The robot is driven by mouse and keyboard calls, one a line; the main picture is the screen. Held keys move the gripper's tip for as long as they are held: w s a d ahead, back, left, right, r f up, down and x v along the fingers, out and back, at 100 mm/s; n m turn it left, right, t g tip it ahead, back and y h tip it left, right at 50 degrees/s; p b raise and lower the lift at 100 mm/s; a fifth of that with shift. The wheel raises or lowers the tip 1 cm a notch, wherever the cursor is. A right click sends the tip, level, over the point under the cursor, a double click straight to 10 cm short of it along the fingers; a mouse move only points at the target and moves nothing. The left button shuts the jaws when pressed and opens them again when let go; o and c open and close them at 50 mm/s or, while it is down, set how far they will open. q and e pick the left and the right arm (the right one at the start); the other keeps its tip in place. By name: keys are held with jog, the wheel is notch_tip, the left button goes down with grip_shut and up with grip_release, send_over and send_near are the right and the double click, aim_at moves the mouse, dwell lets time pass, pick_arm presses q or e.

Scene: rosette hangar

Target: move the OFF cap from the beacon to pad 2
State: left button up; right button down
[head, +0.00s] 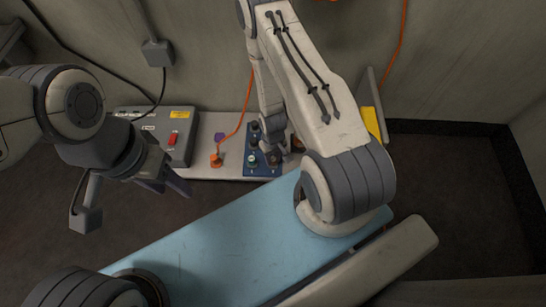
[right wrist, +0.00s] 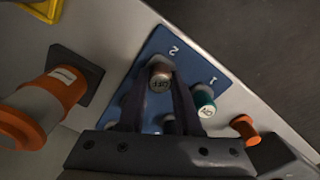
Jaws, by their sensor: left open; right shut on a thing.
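The OFF cap (right wrist: 160,78), a brownish cap with a pale lettered top, is between the fingertips of my right gripper (right wrist: 160,88). That gripper is shut on it, over the area marked 2 on the blue board (right wrist: 157,50). I cannot tell whether the cap touches the pad. A teal cap (right wrist: 205,104) stands by the mark 1. The orange and grey beacon (right wrist: 45,105) stands at the left of the right wrist view, apart from the gripper. In the head view, my right gripper (head: 277,150) is over the blue board (head: 263,172). My left gripper (head: 168,184) is open and empty, left of the board.
A grey box (head: 180,145) with a red switch (head: 173,138) stands left on the pale shelf (head: 225,174). An orange plug (head: 216,160) with a cable is between box and board. A dark cap (head: 254,126) is at the board's back. A light blue surface (head: 215,255) lies in front.

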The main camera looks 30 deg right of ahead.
jog(key=c, duration=0.5)
grip_release()
notch_tip(320, 180, up, 10)
jog(key=p, duration=0.5)
jog(key=shift+r, duration=0.25)
